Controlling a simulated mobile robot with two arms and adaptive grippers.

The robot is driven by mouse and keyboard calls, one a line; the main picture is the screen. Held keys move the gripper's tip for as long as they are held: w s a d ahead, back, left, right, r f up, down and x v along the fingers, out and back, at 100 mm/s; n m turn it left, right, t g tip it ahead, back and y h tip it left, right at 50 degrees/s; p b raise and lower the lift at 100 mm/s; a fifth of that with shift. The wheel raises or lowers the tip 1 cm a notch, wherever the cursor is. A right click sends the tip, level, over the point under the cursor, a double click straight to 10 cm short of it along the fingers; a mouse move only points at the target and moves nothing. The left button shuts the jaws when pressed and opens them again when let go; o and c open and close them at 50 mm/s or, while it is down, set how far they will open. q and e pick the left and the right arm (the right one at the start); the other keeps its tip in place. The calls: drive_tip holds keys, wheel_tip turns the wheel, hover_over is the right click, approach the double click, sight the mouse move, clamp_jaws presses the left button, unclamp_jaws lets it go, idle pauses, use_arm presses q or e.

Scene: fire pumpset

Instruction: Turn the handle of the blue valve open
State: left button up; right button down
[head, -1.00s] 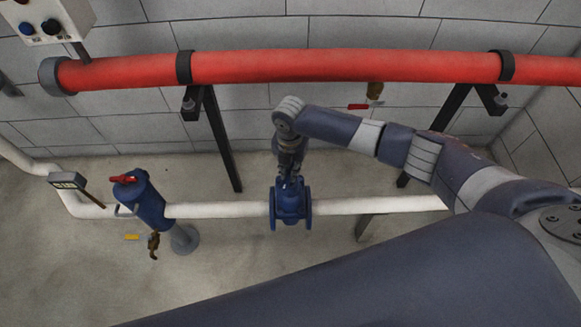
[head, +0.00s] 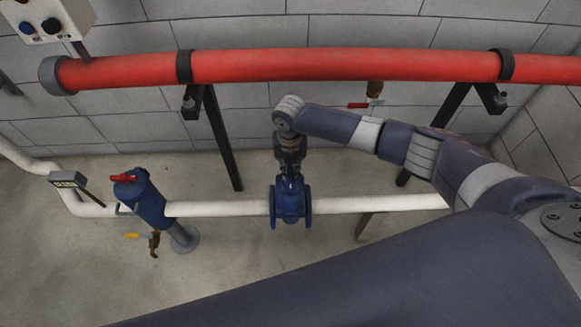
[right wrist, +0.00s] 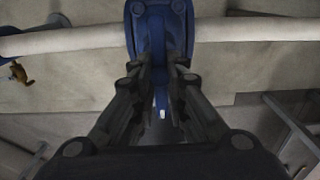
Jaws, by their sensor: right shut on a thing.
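The blue valve (head: 290,202) sits in the white pipe in the middle of the head view, with a flange on each side. My right gripper (head: 290,170) points down onto the top of the valve from above. In the right wrist view the blue valve (right wrist: 160,30) is at the top, and the fingers of my right gripper (right wrist: 160,98) are closed around its narrow blue handle (right wrist: 161,100). The handle is mostly hidden by the gripper in the head view. My left gripper is not in view.
A red pipe (head: 340,66) runs along the wall behind my right arm, on black brackets. The white pipe (head: 375,205) runs below it. A blue strainer (head: 145,199) with a red handle (head: 124,178) stands at the left. Bare floor (head: 80,270) lies in front.

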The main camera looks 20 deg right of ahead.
sight(291, 172)
drive_tip(key=shift+s+f, duration=0.1)
drive_tip(key=shift+s, duration=0.05)
drive_tip(key=c, duration=1.6)
unclamp_jaws()
drive_tip(key=shift+r, duration=0.4)
wheel_tip(291, 172, up, 12)
drive_tip(key=shift+f, duration=0.2)
